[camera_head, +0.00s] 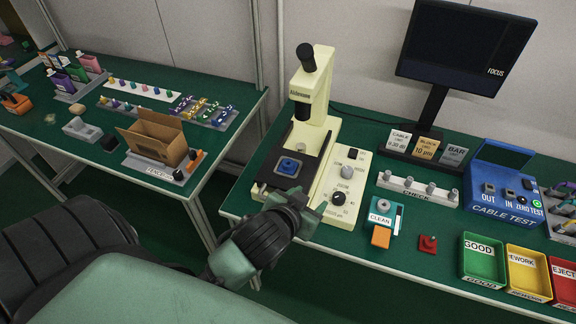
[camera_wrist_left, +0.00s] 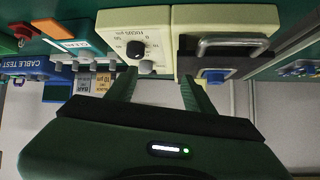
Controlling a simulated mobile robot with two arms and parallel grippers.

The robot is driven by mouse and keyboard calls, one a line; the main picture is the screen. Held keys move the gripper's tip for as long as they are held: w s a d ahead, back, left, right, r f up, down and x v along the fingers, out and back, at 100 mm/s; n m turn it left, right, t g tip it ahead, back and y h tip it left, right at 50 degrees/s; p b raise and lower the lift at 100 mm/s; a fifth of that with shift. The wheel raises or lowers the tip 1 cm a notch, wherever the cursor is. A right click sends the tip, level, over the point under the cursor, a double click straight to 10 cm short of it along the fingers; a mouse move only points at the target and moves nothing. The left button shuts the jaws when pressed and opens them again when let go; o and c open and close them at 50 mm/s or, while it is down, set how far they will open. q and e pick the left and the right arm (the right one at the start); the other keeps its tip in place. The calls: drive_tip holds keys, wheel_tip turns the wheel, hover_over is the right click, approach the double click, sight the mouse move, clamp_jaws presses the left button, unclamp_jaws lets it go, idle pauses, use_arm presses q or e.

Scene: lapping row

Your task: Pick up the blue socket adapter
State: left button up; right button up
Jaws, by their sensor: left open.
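The blue socket adapter (camera_head: 288,166) lies on the dark stage of the cream microscope (camera_head: 313,115). It also shows as a small blue piece in the left wrist view (camera_wrist_left: 215,75), to the right of the fingers. My left gripper (camera_head: 308,205) is open and empty. It is at the front edge of the bench, just in front of the microscope base and apart from the adapter. In the left wrist view, the two fingers (camera_wrist_left: 158,80) are spread in front of the focus panel. My right gripper is not in view.
The microscope's focus panel (camera_head: 340,190) stands right of the stage. The CLEAN station (camera_head: 382,214), red button (camera_head: 428,244) and GOOD bin (camera_head: 483,260) line the bench to the right. A cardboard box (camera_head: 155,138) stands on the left table, across a gap.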

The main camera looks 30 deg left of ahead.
use_arm(q)
drive_tip(key=w+d+r+m+t+h, duration=0.35)
drive_tip(key=w+d+r+t, duration=0.2)
drive_tip(key=r, duration=0.45)
drive_tip(key=w+d+r+m+t+h, duration=0.2)
drive_tip(key=w+d+r+t+h, duration=0.3)
drive_tip(key=r, duration=0.6)
drive_tip(key=s+d+r+m+g+h, duration=0.1)
drive_tip(key=s+d+m+g+h, duration=0.3)
drive_tip(key=d+m+g+h, duration=0.8)
drive_tip(key=n+g+y, duration=0.3)
drive_tip(key=g+y, duration=0.7)
drive_tip(key=y, duration=1.1)
approach(289, 159)
drive_tip(key=s+d+f, duration=0.1)
drive_tip(key=f+p, duration=0.1)
drive_tip(key=f, duration=0.1)
drive_tip(key=a+f, duration=0.1)
drive_tip(key=f, duration=0.1)
drive_tip(key=f+p, duration=0.1)
drive_tip(key=f, duration=0.1)
drive_tip(key=shift+s+a+f+p, duration=0.25)
drive_tip(key=shift+s+f+p, duration=0.05)
drive_tip(key=shift+s+f, duration=0.1)
drive_tip(key=shift+f, duration=0.35)
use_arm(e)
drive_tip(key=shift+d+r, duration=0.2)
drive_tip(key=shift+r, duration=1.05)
